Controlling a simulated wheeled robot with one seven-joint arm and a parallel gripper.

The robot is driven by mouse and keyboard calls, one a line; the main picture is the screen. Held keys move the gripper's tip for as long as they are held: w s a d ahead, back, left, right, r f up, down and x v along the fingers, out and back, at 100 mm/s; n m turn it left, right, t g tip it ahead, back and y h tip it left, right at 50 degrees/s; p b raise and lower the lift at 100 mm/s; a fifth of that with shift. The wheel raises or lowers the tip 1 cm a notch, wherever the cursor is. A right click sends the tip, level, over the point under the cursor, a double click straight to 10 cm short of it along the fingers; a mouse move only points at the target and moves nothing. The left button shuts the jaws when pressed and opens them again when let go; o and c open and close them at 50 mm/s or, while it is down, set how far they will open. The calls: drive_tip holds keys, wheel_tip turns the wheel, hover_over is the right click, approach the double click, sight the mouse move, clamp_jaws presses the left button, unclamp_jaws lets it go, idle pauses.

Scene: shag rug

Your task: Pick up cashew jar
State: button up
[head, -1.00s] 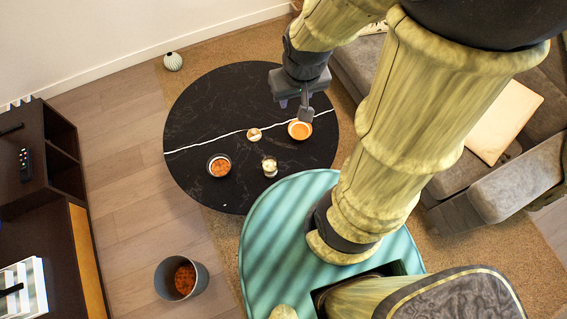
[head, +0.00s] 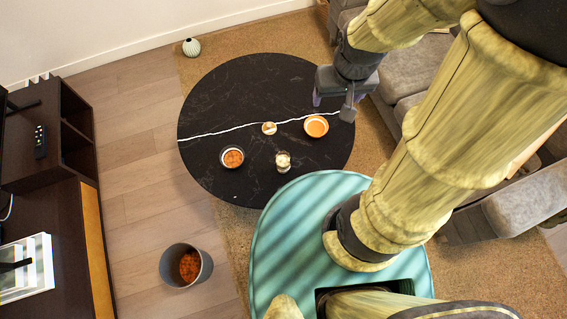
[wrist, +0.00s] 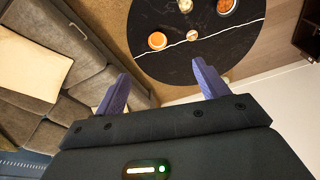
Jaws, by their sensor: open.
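A small clear jar with pale contents, which looks like the cashew jar (head: 283,161), stands upright on the near part of the round black table (head: 225,100). It also shows at the top edge of the wrist view (wrist: 185,5). My gripper (head: 336,102) is above the table's far right edge, beyond the orange-filled bowl and well apart from the jar. In the wrist view its two purple fingers (wrist: 162,71) are spread wide with nothing between them.
An orange-filled bowl (head: 316,126), a small round dish (head: 269,128) and another bowl (head: 232,157) stand around the jar. A grey sofa (wrist: 60,70) is beside the table. A bin (head: 186,266) and a dark cabinet (head: 75,190) stand at left.

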drive_tip(key=a+f+n+g+h+b, duration=0.1)
drive_tip(key=a+f+n+g+b, duration=0.25)
drive_tip(key=f, duration=0.55)
drive_tip(key=a+f+n+g+h+b, duration=0.1)
drive_tip(key=a+f+n+h+b, duration=0.2)
drive_tip(key=f+b, duration=0.5)
drive_tip(key=n+t+h+b, duration=1.15)
drive_tip(key=n+b, duration=0.65)
drive_tip(key=b, duration=0.4)
approach(278, 167)
drive_tip(key=shift+s+a+f+m+y, duration=0.25)
drive_tip(key=shift+s+a, duration=0.65)
drive_tip(key=shift+a, duration=0.05)
drive_tip(key=shift+a+f, duration=0.1)
drive_tip(key=shift+a, duration=0.1)
drive_tip(key=shift+t, duration=0.3)
drive_tip(key=b+x, duration=0.2)
drive_tip(key=x, duration=1)
drive_tip(key=shift+d, duration=0.15)
drive_tip(key=shift+b, duration=0.3)
